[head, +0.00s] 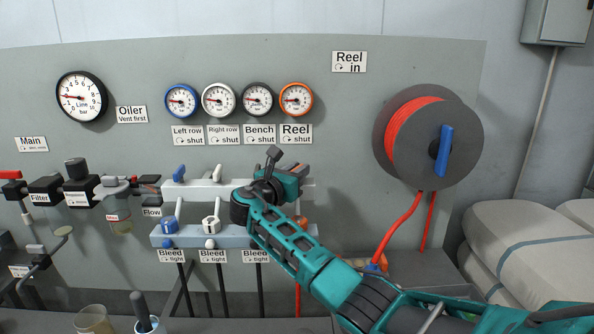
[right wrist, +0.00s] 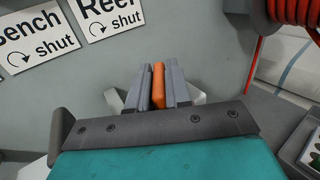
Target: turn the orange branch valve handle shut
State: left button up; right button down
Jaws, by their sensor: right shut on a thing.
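The orange branch valve handle (right wrist: 158,84) shows in the right wrist view as a thin orange strip between two grey fingers. My right gripper (right wrist: 158,88) is shut on it. In the head view my right gripper (head: 302,172) is at the right end of the white upper manifold bar, below the "Reel shut" label (head: 296,134). The gripper and arm hide most of the orange valve there, so I cannot tell how far the handle is turned. The orange-rimmed gauge (head: 296,99) is above the label. My left gripper is not in view.
A blue handle (head: 179,173) and a white handle (head: 217,173) stand on the manifold to the left. Bleed knobs (head: 211,224) sit on the lower bar. A hose reel (head: 405,140) with red hose is at the right. Panel space between manifold and reel is clear.

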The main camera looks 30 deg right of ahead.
jog(key=shift+m+g+h, duration=0.3)
jog(key=shift+m+g, duration=0.2)
jog(key=shift+g, duration=0.2)
jog(key=c, duration=1.1)
grip_release()
jog(key=shift+c, duration=0.2)
jog(key=shift+a, duration=0.1)
jog(key=v, duration=1.2)
jog(key=shift+s+a, duration=0.15)
jog(key=shift+a, duration=0.2)
